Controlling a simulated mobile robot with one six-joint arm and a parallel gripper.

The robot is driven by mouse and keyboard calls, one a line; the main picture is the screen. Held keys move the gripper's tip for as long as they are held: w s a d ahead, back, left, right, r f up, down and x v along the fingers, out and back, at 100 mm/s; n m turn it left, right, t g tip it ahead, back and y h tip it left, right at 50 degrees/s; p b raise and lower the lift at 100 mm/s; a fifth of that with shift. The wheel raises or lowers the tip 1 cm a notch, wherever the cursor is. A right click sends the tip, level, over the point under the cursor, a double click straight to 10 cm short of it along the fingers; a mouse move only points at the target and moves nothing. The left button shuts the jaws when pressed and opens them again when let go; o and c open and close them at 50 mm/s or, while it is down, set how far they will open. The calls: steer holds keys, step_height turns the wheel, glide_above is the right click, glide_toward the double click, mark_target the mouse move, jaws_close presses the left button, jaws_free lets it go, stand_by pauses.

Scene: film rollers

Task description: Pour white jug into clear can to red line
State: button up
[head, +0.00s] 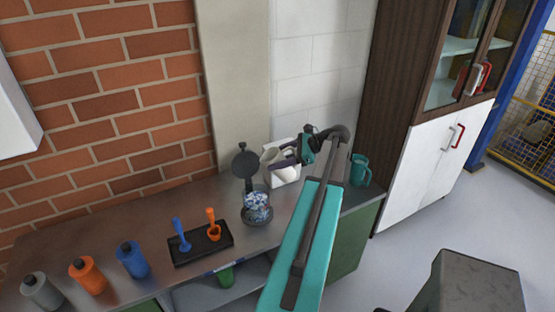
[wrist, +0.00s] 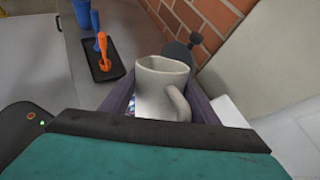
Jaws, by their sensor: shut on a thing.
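The white jug (wrist: 160,92) is between the purple fingers of my gripper (wrist: 157,103) in the wrist view, with its open rim up and its handle toward the camera. In the head view the jug (head: 276,154) and my gripper (head: 281,165) are above the bench, just right of and behind the clear can. The clear can (head: 257,207) stands on the bench with blue and white showing in it. Its dark round lid (head: 245,164) stands raised behind it. The can is mostly hidden by the jug in the wrist view. I cannot make out the red line or the jug's contents.
A black tray (head: 189,257) left of the can holds a blue scoop (head: 181,236) and an orange scoop (head: 213,230). Grey, orange and blue bottles (head: 133,261) line the front left. A teal mug (head: 360,171) stands at the right end. A brick wall is behind.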

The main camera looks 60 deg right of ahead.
steer(key=shift+r+m+t+y, duration=0.25)
steer(key=shift+r+t+y, duration=0.25)
steer(key=shift+t, duration=0.45)
steer(key=shift+r+m+t+y, duration=0.25)
steer(key=shift+r+t+y, duration=0.2)
steer(key=shift+t, duration=0.5)
steer(key=shift+m+t+y, duration=0.25)
steer(key=shift+m+t, duration=0.05)
steer(key=shift+t, duration=0.6)
steer(key=shift+r, duration=3)
steer(key=shift+s, duration=0.15)
